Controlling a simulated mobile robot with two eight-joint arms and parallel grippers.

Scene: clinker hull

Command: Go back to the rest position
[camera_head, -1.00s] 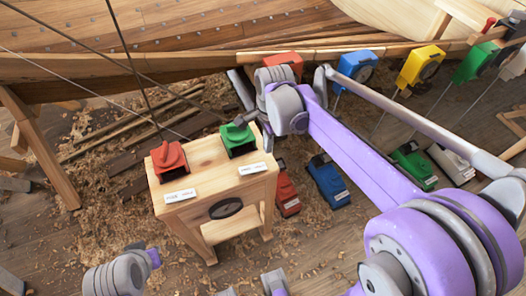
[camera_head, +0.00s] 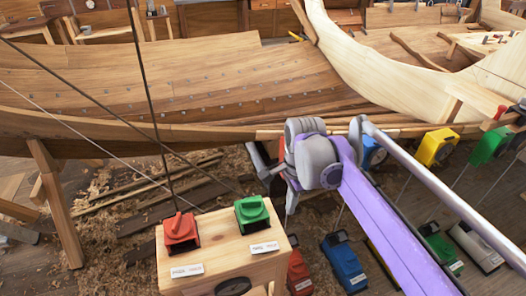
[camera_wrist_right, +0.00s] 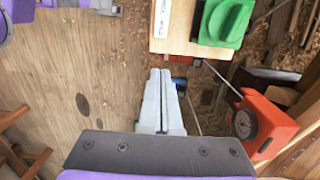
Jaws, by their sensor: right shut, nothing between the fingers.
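My right gripper (camera_head: 264,172) is beside and above the green box on the wooden stand, apart from it, in the head view. In the right wrist view its two pale fingers (camera_wrist_right: 160,72) lie together, shut and empty. The purple right arm comes in from the lower right. My left gripper is not in the head view. Purple and grey parts, probably mine, show at the top left of the wrist view.
The wooden stand (camera_head: 213,263) carries a red box (camera_head: 181,232) and a green box (camera_head: 252,212). Several coloured boxes hang along the hull (camera_head: 200,90) and others stand on the floor below. Thin lines cross the left side. An orange-red box (camera_wrist_right: 262,125) is close in the wrist view.

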